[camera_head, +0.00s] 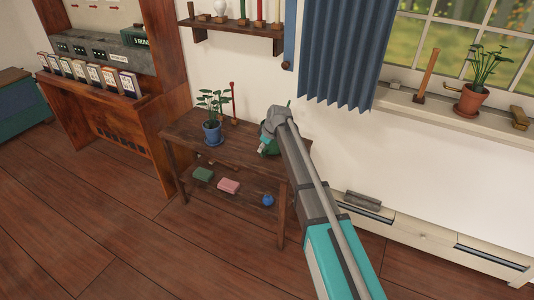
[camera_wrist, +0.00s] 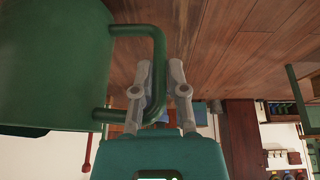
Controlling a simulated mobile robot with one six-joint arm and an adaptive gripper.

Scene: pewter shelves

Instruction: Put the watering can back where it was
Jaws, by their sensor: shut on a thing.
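The green watering can (camera_wrist: 50,65) fills the left of the wrist view, with its looped handle (camera_wrist: 155,35) reaching toward the middle. My gripper (camera_wrist: 160,68) has one finger on each side of the handle and is shut on it. In the head view my gripper (camera_head: 268,143) is over the right part of the small wooden table (camera_head: 180,142). Only a little green of the can shows there, because my arm hides most of it. I cannot tell whether the can touches the tabletop.
A potted plant in a blue pot (camera_head: 212,133) stands on the table, left of my gripper. The lower shelf holds a green block (camera_head: 203,174), a pink block (camera_head: 228,186) and a blue ball (camera_head: 267,200). The windowsill (camera_head: 430,108) bears a terracotta pot (camera_head: 470,100).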

